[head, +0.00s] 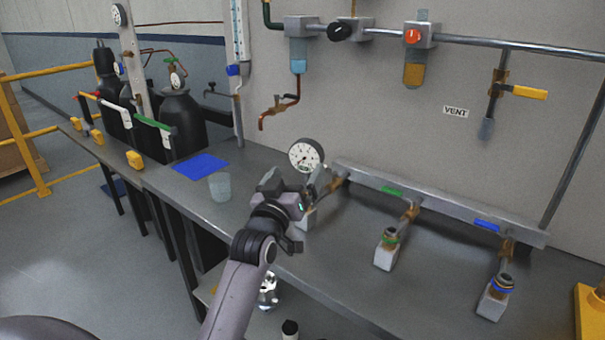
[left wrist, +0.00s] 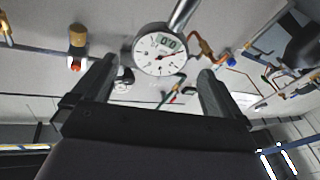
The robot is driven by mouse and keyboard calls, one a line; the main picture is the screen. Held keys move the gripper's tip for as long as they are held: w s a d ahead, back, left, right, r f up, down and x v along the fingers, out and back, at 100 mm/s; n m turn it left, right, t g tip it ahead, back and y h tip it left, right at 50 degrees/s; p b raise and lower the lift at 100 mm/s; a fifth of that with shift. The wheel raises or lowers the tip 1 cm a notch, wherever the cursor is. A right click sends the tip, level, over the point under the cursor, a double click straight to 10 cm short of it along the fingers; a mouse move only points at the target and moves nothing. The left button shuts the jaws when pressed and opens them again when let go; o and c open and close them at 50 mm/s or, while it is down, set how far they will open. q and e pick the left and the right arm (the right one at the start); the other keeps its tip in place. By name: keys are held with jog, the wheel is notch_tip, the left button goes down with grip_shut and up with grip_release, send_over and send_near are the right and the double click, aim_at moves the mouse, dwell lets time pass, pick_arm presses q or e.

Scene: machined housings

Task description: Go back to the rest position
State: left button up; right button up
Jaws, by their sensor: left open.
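My left gripper (head: 314,188) reaches over the bench from the front, at the foot of a round white dial gauge (head: 306,154). In the left wrist view its two fingers (left wrist: 155,78) stand wide apart and open. The gauge (left wrist: 160,50) shows beyond and between them, its dial facing the camera, with nothing seen gripped. In the head view the gripper hides part of the gauge's stem and block; whether it touches them I cannot tell. My right gripper is in neither view.
A grey bench (head: 340,250) carries a metal rail (head: 440,205) with green-marked (head: 388,247) and blue-marked (head: 497,297) fittings on blocks. A translucent cup (head: 220,187) and blue mat (head: 201,164) lie left of my gripper. Wall pipes hold a blue-bowl filter (head: 299,55) and a yellow-handled valve (head: 528,92).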

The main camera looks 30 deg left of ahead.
pick_arm(q)
jog(key=s+d+f+m+g+h, duration=0.1)
jog(key=s+f, duration=0.1)
jog(key=f, duration=0.1)
jog(key=s+d+f+m+g, duration=0.1)
jog(key=s+f+g, duration=0.1)
jog(key=f, duration=0.2)
jog(key=s+d+f+m+g+h, duration=0.1)
jog(key=s+d+f, duration=0.1)
jog(key=s+f, duration=0.1)
jog(key=shift+d+f+g+h, duration=0.1)
jog(key=shift+f+g+h, duration=0.2)
jog(key=shift+g, duration=0.1)
jog(key=s+d+f+m+g+h, duration=0.15)
jog(key=s+f+g, duration=0.25)
jog(key=s, duration=0.5)
jog(key=s+d+f+m+g, duration=0.2)
jog(key=s+d+f+g, duration=0.15)
jog(key=s, duration=0.55)
jog(key=s+d+f+m+g, duration=0.15)
jog(key=s+f+g, duration=0.3)
jog(key=s, duration=0.45)
jog(key=w+d+f+t+h, duration=0.2)
jog(key=w+f+t, duration=0.4)
jog(key=f, duration=0.3)
jog(key=shift+w+d+t, duration=0.25)
jog(key=shift+d+t, duration=0.4)
jog(key=shift+t, duration=0.15)
